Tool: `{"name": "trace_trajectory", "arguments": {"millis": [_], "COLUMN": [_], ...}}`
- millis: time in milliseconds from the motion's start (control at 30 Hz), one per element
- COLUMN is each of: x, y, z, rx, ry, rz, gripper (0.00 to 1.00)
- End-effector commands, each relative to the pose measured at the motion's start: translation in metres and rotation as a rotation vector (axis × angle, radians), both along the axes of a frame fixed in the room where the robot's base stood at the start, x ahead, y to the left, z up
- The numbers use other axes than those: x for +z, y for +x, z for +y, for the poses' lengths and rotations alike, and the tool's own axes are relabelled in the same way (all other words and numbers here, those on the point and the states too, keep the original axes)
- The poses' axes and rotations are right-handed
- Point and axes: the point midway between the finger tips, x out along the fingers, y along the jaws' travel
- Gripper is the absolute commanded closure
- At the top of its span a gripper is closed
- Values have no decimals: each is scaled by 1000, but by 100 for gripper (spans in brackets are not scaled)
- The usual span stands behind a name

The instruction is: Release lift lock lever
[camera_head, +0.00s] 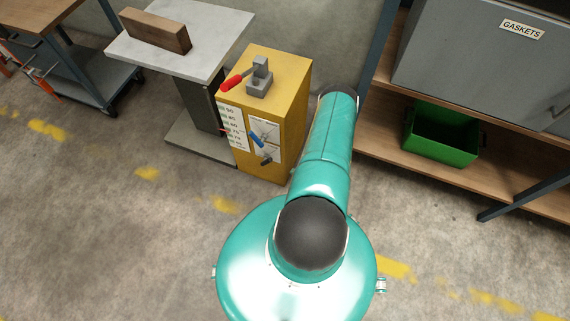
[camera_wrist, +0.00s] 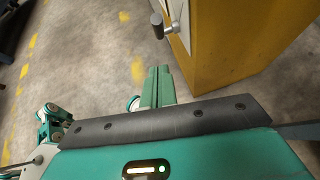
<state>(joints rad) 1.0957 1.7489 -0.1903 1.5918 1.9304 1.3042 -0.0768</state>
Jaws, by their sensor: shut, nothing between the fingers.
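A yellow cabinet (camera_head: 284,82) stands beside a grey-topped lift table (camera_head: 190,48). A lever with a red grip (camera_head: 234,82) sits on a grey block on its top. A lever with a blue grip (camera_head: 257,138) and a black-tipped lever (camera_head: 266,159) are on its labelled front face. I cannot tell from the labels which is the lock lever. In the wrist view, a dark-ended lever (camera_wrist: 157,24) sticks out from the yellow cabinet (camera_wrist: 225,45). My gripper (camera_wrist: 158,73) is shut and empty, below that lever in the picture and apart from it. My arm hides my gripper in the head view.
A brown block (camera_head: 156,30) lies on the lift table. A shelf at right holds a green bin (camera_head: 441,134) and a grey gaskets cabinet (camera_head: 480,60). A wheeled wooden bench (camera_head: 75,65) stands at far left. The floor at lower left is clear.

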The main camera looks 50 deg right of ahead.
Motion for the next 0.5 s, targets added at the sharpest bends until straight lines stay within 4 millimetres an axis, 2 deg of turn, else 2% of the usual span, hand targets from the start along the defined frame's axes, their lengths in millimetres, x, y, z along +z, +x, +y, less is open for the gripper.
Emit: {"name": "trace_trajectory", "arguments": {"millis": [467, 500], "x": [-45, -42], "y": [76, 84], "z": [15, 16], "rx": [3, 5], "ry": [0, -1], "rz": [1, 0], "gripper": [100, 100]}}
